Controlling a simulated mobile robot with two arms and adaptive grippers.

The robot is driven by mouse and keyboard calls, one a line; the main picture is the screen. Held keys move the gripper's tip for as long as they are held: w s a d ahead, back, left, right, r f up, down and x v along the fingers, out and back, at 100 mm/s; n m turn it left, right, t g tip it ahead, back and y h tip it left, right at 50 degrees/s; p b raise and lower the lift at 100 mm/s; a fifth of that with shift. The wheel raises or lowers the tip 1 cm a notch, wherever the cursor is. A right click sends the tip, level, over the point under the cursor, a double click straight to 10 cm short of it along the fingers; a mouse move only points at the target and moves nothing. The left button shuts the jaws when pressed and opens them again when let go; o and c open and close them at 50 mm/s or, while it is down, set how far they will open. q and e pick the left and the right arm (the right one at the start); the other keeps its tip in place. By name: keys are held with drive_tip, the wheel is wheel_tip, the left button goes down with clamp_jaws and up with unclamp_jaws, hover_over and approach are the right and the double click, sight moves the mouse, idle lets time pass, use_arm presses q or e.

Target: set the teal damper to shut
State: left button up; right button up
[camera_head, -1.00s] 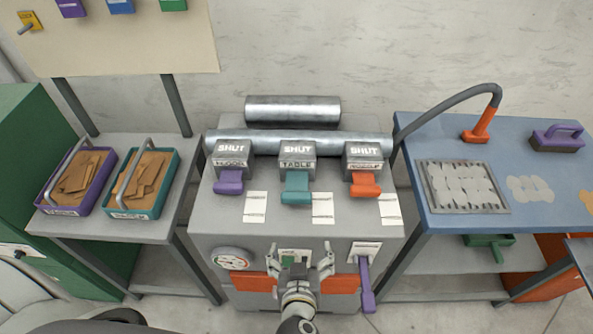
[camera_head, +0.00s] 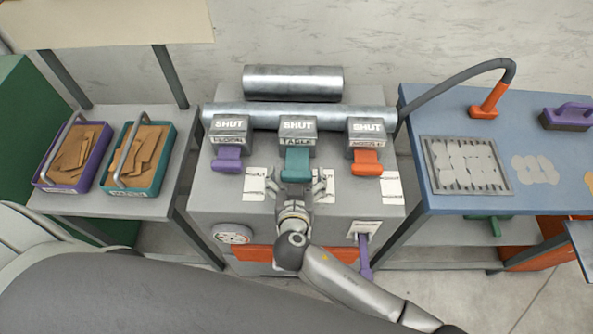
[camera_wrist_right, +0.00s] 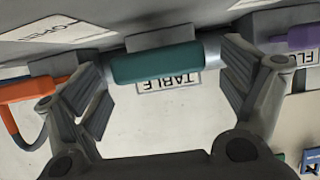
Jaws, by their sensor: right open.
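The teal damper handle (camera_head: 297,165) sticks out below the middle box, which is marked SHUT and TABLE, on the grey machine. It also shows in the right wrist view (camera_wrist_right: 156,62), lying crosswise between the fingers. My right gripper (camera_head: 303,184) is open just in front of the teal handle. In the right wrist view my right gripper (camera_wrist_right: 155,85) has one finger at each side of the handle; I cannot tell whether they touch it. My left gripper is not in view.
A purple handle (camera_head: 227,160) and an orange handle (camera_head: 366,163) flank the teal one closely. A purple lever (camera_head: 365,257) hangs at the machine's front right. Metal pipes (camera_head: 294,82) lie behind. A blue table (camera_head: 520,210) stands right; baskets (camera_head: 163,172) stand left.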

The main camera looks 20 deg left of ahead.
sight(296, 163)
drive_tip(key=shift+w+a+f, duration=0.2)
drive_tip(key=shift+w+f, duration=0.1)
drive_tip(key=shift+w, duration=0.35)
drive_tip(key=c, duration=1.5)
drive_tip(key=shift+o, duration=0.2)
drive_tip(key=shift+a+b, duration=0.1)
drive_tip(key=shift+b, duration=0.2)
drive_tip(key=b, duration=0.1)
drive_tip(key=w+b, duration=0.1)
drive_tip(key=b, duration=0.1)
drive_tip(key=shift+w+a+f, duration=0.1)
drive_tip(key=shift+w+a, duration=0.15)
drive_tip(key=shift+a, duration=0.15)
drive_tip(key=shift+w+b, duration=0.45)
drive_tip(key=shift+b, duration=0.15)
drive_tip(key=shift+d+r, duration=0.1)
drive_tip(key=shift+r, duration=0.25)
